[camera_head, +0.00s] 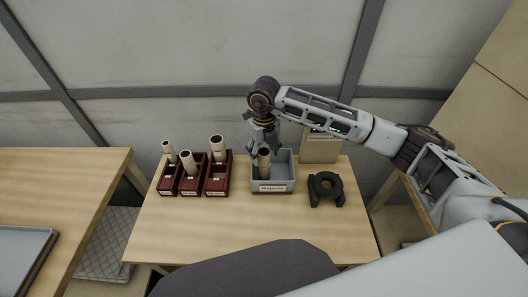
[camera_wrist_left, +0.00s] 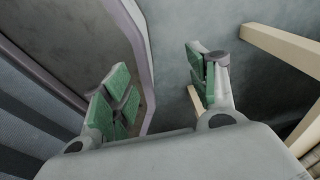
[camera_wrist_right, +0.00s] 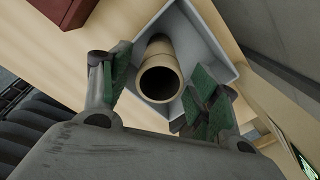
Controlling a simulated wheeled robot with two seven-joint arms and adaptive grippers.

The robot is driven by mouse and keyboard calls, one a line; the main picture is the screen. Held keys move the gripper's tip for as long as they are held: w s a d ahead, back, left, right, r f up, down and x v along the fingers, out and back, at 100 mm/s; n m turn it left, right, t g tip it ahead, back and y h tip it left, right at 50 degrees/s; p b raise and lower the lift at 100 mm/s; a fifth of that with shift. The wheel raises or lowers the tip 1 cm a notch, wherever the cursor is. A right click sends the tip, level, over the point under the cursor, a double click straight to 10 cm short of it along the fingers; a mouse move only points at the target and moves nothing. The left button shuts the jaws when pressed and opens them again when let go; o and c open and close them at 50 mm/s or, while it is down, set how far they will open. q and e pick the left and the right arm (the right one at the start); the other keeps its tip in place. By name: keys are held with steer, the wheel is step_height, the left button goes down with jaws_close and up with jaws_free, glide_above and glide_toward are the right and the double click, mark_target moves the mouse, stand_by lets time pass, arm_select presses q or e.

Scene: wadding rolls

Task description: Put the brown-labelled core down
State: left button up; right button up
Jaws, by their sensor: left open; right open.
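A tan cardboard core (camera_head: 264,161) stands in the grey bin (camera_head: 272,187), at its left side; it also shows end-on in the right wrist view (camera_wrist_right: 158,55). No brown label can be made out on it. My right gripper (camera_head: 262,143) is open just above and behind the core. In the right wrist view, its green-padded fingers (camera_wrist_right: 160,95) are spread to either side of the core's open end, apart from it. My left gripper (camera_wrist_left: 160,88) is open and empty, away from the work table; it is not in the head view.
Several dark red boxes (camera_head: 216,193) holding tan cores (camera_head: 190,162) stand left of the bin. A black ring-shaped holder (camera_head: 326,189) sits to its right, with a tan board (camera_head: 320,150) behind. The table's front (camera_head: 230,232) is clear. Another table (camera_head: 60,190) stands left.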

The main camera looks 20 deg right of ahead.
steer(key=shift+r, duration=0.25)
arm_select(q)
steer(key=shift+w+a+f+b, duration=0.3)
steer(key=shift+a+f+b, duration=0.15)
steer(key=shift+a+b, duration=0.2)
arm_select(e)
step_height(320, 180, up, 12)
arm_select(q)
steer(key=shift+d, duration=0.15)
